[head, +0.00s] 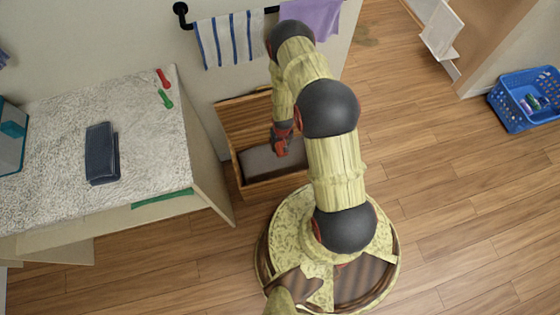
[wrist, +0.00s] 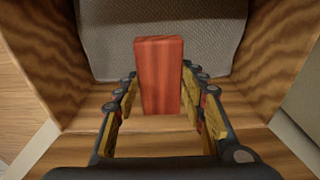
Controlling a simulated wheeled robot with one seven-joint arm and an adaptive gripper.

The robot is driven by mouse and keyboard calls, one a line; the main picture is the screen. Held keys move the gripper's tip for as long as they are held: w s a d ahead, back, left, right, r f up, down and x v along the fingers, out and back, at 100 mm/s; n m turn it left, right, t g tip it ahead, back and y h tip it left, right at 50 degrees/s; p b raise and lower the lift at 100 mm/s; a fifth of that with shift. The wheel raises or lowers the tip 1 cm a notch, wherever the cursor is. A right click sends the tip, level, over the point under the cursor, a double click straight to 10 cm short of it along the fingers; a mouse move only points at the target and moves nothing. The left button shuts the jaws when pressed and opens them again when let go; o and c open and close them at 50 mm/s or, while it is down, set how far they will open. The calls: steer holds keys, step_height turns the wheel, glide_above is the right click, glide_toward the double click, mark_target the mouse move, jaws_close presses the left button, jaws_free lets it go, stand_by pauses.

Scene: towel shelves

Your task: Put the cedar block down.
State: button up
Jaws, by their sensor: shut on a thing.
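The cedar block (wrist: 160,72) is a reddish-brown wooden block with visible grain. It stands out lengthwise between the fingers of my gripper (wrist: 163,92) in the wrist view. The fingers are shut on its sides. In the head view my gripper (head: 281,139) reaches down over an open wooden chest (head: 234,122) with a grey cushion-like lining (head: 257,163). The wrist view shows the chest's wooden walls (wrist: 267,45) around the block and the grey lining (wrist: 215,40) beyond it. I cannot tell whether the block touches the lining. In the head view the block is hard to separate from my gripper.
A table with a fluffy white top (head: 60,125) stands left of the chest, holding a dark folded item (head: 102,153) and red and green clips. A striped towel (head: 229,39) and purple towel (head: 312,18) hang behind. A blue basket (head: 525,98) sits right; floor there is clear.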

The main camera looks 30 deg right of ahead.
mark_target(280, 145)
steer(key=f, duration=0.1)
steer(key=f+b, duration=0.1)
steer(key=f, duration=0.1)
steer(key=shift+w+d+f, duration=0.1)
steer(key=shift+w+f, duration=0.05)
steer(key=shift+w, duration=0.05)
step_height(280, 145, down, 10)
steer(key=b, duration=0.4)
steer(key=shift+f, duration=0.2)
steer(key=shift+f, duration=0.35)
steer(key=o, duration=1.3)
steer(key=shift+c, duration=0.2)
steer(key=shift+r, duration=0.1)
